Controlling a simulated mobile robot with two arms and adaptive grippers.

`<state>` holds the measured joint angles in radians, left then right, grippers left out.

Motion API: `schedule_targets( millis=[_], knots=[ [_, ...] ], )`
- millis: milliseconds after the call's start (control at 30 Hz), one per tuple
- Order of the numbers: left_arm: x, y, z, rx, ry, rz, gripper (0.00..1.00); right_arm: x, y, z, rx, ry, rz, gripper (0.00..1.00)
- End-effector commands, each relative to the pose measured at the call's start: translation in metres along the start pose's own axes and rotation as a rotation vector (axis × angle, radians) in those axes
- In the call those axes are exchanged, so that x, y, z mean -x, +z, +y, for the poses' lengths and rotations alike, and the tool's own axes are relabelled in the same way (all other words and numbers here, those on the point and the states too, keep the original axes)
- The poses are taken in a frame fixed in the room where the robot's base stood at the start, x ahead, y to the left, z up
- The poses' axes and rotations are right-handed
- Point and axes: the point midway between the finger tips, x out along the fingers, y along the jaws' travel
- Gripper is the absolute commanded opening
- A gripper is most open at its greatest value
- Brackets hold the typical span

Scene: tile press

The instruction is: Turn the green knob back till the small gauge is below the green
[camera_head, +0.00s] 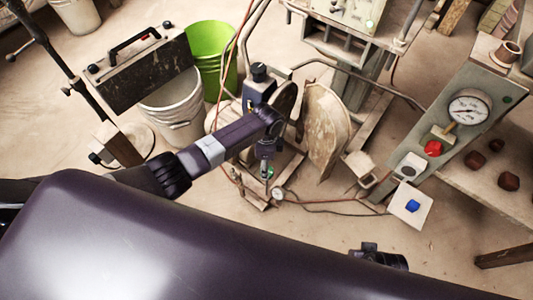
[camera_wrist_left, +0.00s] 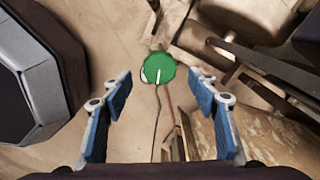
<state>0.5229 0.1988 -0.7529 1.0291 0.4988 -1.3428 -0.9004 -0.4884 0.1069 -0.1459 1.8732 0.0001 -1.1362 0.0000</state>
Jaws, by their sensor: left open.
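The green knob (camera_wrist_left: 158,66) with a white mark faces me in the left wrist view, ahead of and between the fingertips. In the head view the knob shows only as a small green spot (camera_head: 269,173). My left gripper (camera_wrist_left: 160,80) is open, its two blue-padded fingers on either side of the knob with gaps; I see no contact. In the head view the left gripper (camera_head: 265,165) points down at the low fitting. The small gauge (camera_head: 278,194) has a white dial beside the knob; its needle is too small to read. My right gripper's fingers do not show.
A large gauge (camera_head: 469,107), a red button (camera_head: 433,148) and a blue button (camera_head: 412,206) are at the right. A worn disc (camera_head: 326,130) stands close beside the left gripper. A green bucket (camera_head: 210,50) and a white bucket (camera_head: 175,108) stand behind my left arm.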

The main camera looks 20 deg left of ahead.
Motion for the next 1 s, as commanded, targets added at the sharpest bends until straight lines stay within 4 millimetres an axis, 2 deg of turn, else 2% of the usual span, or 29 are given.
schedule_targets(
  millis=[200, 433, 600, 1000],
  knots=[
    [0.038, 0.000, -0.001, -0.001, -0.003, 0.000, 0.54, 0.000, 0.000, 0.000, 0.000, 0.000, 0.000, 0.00],
    [0.067, 0.001, 0.000, 0.000, -0.001, -0.001, 0.54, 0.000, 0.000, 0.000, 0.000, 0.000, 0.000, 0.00],
    [0.074, 0.001, 0.000, 0.000, 0.000, -0.002, 0.54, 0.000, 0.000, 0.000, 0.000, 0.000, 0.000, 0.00],
    [0.074, 0.001, 0.000, 0.000, 0.000, -0.002, 0.54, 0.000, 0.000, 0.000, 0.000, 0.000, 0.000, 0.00]
  ],
)
